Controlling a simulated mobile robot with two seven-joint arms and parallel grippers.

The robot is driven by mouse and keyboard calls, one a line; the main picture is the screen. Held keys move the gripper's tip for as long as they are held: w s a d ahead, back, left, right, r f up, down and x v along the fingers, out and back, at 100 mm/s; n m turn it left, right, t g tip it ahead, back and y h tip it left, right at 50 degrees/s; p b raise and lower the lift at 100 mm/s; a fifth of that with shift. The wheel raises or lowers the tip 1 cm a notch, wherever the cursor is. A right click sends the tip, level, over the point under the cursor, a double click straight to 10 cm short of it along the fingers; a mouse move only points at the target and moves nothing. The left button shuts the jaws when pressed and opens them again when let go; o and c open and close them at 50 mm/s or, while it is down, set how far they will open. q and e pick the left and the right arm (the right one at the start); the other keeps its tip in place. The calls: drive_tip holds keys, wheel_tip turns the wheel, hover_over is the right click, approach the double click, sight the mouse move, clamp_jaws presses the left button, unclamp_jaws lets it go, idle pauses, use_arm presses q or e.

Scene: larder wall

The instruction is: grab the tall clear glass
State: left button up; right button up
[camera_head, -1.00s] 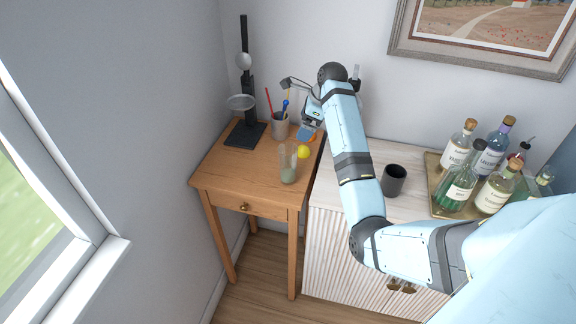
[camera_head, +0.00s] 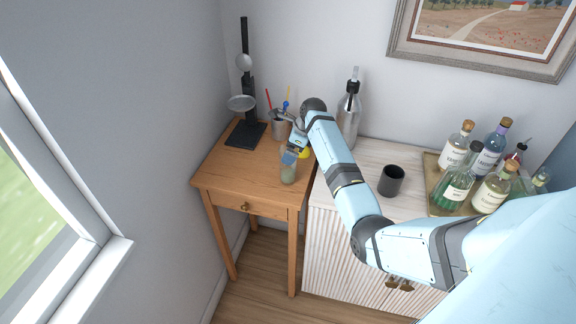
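The tall clear glass (camera_head: 288,175) stands upright on the small wooden table, near its front right corner. My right arm comes in from the right, and my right gripper (camera_head: 290,155) is at the glass's upper part. The gripper and wrist overlap the rim in this view, so I cannot tell whether the fingers touch the glass or how far apart they are. My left gripper is not in view.
A grey cup (camera_head: 279,128) with sticks and a black stand (camera_head: 246,132) are farther back. A silver bottle (camera_head: 349,118), black mug (camera_head: 391,180) and bottle tray (camera_head: 436,203) occupy the cabinet. The table's left front is clear.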

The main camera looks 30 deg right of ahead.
drive_tip(key=shift+w+a+f, duration=0.15)
drive_tip(key=shift+w+f, duration=0.05)
drive_tip(key=shift+f, duration=0.35)
drive_tip(key=c, duration=1.4)
drive_tip(key=shift+c, duration=0.9)
drive_tip(key=shift+r, duration=0.2)
